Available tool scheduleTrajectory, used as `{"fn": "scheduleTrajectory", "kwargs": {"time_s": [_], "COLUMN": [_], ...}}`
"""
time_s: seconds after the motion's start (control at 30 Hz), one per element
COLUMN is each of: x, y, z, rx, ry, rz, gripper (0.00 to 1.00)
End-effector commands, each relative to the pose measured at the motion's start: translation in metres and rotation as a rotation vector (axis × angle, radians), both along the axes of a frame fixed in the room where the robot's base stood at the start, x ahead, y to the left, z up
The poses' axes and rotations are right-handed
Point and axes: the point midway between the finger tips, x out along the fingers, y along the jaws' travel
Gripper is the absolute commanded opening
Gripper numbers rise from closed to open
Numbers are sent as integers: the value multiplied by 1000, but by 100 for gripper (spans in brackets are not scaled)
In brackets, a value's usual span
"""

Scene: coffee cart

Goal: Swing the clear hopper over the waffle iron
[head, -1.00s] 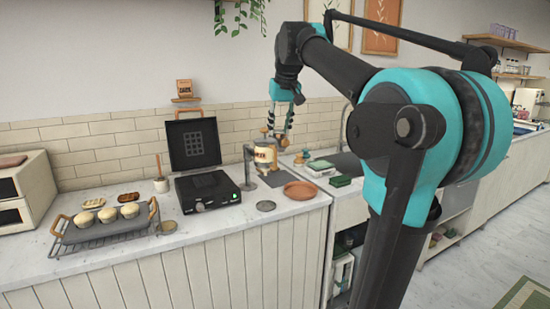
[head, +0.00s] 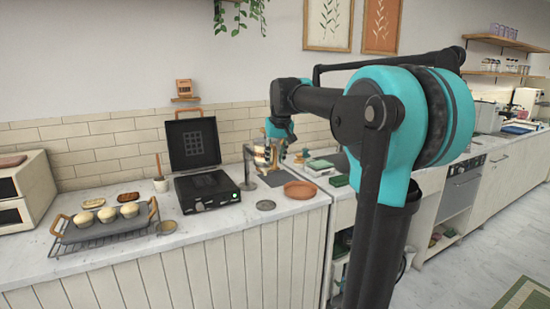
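The waffle iron (head: 208,197) stands on the counter with its dark lid (head: 193,144) raised. The hopper (head: 261,159), with a pale label band, is on a stand (head: 248,167) just right of the waffle iron. It is not over the iron's plate. My gripper (head: 276,151) points down at the hopper's right side, overlapping it in the head view. The fingers are small and partly hidden among the hopper's parts, so I cannot tell whether they touch or hold it.
A terracotta dish (head: 300,190) and a grey disc (head: 266,206) lie on the counter in front of the hopper. Green boxes (head: 341,180) lie right of the hopper.

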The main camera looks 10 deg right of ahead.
Motion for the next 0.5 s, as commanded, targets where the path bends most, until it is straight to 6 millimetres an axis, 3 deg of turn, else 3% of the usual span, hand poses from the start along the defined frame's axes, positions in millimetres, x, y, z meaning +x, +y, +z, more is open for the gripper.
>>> {"fn": "scheduleTrajectory", "kwargs": {"time_s": [0.13, 0.37, 0.5], "x": [0, 0, 0], "y": [0, 0, 0], "z": [0, 0, 0], "rx": [0, 0, 0], "ry": [0, 0, 0], "rz": [0, 0, 0], "gripper": [30, 1, 0]}}
